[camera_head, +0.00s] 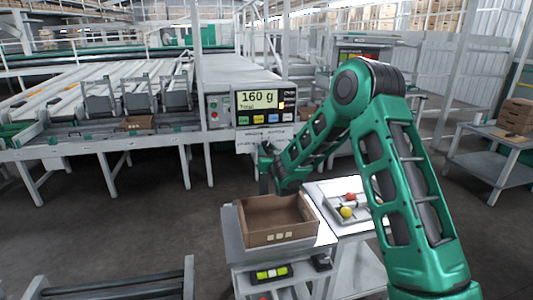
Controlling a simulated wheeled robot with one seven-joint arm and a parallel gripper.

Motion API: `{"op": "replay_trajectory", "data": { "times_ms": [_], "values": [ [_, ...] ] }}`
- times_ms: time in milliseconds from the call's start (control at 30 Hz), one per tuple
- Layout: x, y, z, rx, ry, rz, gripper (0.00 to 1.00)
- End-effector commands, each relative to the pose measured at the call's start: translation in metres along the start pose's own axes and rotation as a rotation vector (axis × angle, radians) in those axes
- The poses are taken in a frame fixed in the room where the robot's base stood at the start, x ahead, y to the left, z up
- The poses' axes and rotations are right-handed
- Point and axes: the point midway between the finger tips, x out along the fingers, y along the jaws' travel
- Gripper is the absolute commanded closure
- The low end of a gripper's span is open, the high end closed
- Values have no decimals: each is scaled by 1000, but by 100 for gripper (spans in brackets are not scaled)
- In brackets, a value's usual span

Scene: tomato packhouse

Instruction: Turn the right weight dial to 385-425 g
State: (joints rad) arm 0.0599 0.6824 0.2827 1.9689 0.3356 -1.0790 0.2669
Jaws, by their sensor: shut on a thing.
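The grey control panel (222,103) stands at the end of the sorting line. Its lit display (258,99) reads 160 g with "Total" below, above a row of coloured buttons. A white label plate (243,141) hangs under the panel. My gripper (267,149) is just below the panel, in front of the plate's right side, small and partly hidden by my own wrist. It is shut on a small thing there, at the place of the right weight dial. The dial itself and its pointer cannot be made out from here.
An open cardboard box (275,240) stands on a small table below my wrist. A white tray (330,203) beside it holds a red and a yellow tomato. Conveyor lanes (60,100) fill the left. A side table with boxes (490,135) stands right.

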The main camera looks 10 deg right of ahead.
Motion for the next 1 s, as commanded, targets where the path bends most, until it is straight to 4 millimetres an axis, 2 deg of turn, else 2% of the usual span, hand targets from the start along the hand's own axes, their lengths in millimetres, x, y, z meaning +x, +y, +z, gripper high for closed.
{"op": "replay_trajectory", "data": {
  "times_ms": [533,567,600,633,1000],
  "values": [
    [0,1,1,25,-3,1,87],
    [0,1,1,24,-3,1,60],
    [0,1,1,24,-3,1,51],
    [0,1,1,24,-2,1,47],
    [-4,0,0,24,-1,0,47]
  ]
}}
